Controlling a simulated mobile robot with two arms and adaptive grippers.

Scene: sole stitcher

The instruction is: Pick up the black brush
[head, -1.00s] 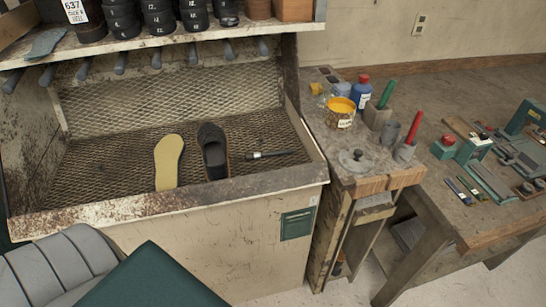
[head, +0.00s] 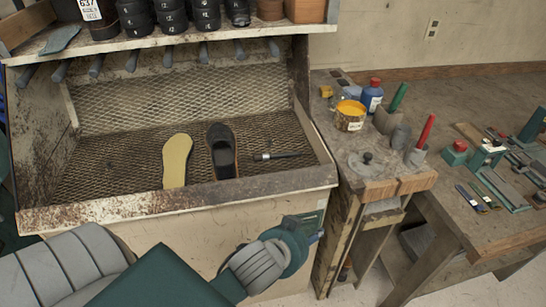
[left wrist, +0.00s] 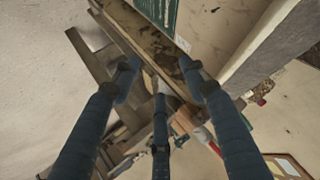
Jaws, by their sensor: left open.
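A slim black tool with a light collar, which looks like the black brush (head: 281,155), lies on the mesh floor of the bench bay, right of a dark shoe (head: 222,152). My left gripper (head: 316,234) is in front of the bench's front panel, below the bay and apart from the brush. In the head view its fingers are small and partly hidden by the wrist. In the left wrist view its blue-grey fingers (left wrist: 159,76) are spread open with nothing between them. The brush is not visible in that view. My right gripper is not in view.
A tan insole (head: 176,160) lies left of the shoe. The bay has a raised worn front edge (head: 180,200) and a shelf with hooks above. A side table (head: 352,158) at right holds a yellow pot (head: 350,115), a blue bottle (head: 371,97) and tools.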

